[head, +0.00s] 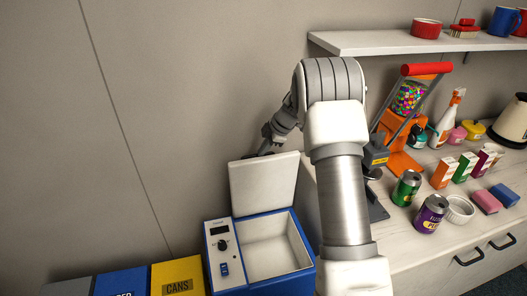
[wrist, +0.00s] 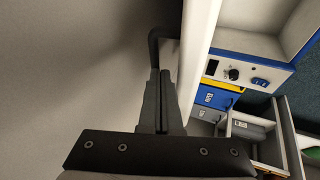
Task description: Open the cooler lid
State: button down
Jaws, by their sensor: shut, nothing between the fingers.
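The cooler (head: 272,248) is a blue and white box with a control panel, below my arm in the head view. Its white lid (head: 264,184) stands raised, nearly upright, at the back of the box, and the pale inside is exposed. In the wrist view the lid (wrist: 199,50) shows edge-on, with the cooler's panel (wrist: 240,72) to its right. My gripper (wrist: 165,85) is shut and empty behind the lid, close along its outer face; I cannot tell whether they touch. A dark handle (wrist: 156,42) shows by the fingertips. In the head view my fingers are mostly hidden.
Blue and yellow bins (head: 178,277) stand left of the cooler. The counter (head: 400,240) on the right holds cans, small boxes, sponges and an orange gumball machine (head: 398,125). A shelf (head: 385,43) hangs above it. The grey wall is close behind the lid.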

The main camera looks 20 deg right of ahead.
jog(key=shift+w+f+b, duration=0.2)
jog(key=shift+w+b, duration=0.3)
jog(key=shift+w, duration=0.8)
jog(key=shift+w+f+b, duration=0.2)
jog(key=shift+w+b, duration=0.3)
jog(key=shift+w, duration=0.8)
jog(key=shift+d+r, duration=0.1)
jog(key=v, duration=1.7)
jog(key=s+a+r+m+h, duration=0.1)
jog(key=s+a+r+m, duration=0.4)
jog(key=s, duration=0.4)
jog(key=s+a+r+m+h, duration=0.1)
jog(key=s+a+r+m, duration=0.2)
jog(key=s, duration=0.7)
jog(key=s+a+m+h, duration=0.1)
jog(key=s+a+m, duration=0.3)
jog(key=s, duration=0.7)
jog(key=s+f+m+t, duration=0.1)
jog(key=s+f+m, duration=0.4)
jog(key=s, duration=0.5)
jog(key=shift+s+h, duration=0.25)
jog(key=shift+h, duration=0.15)
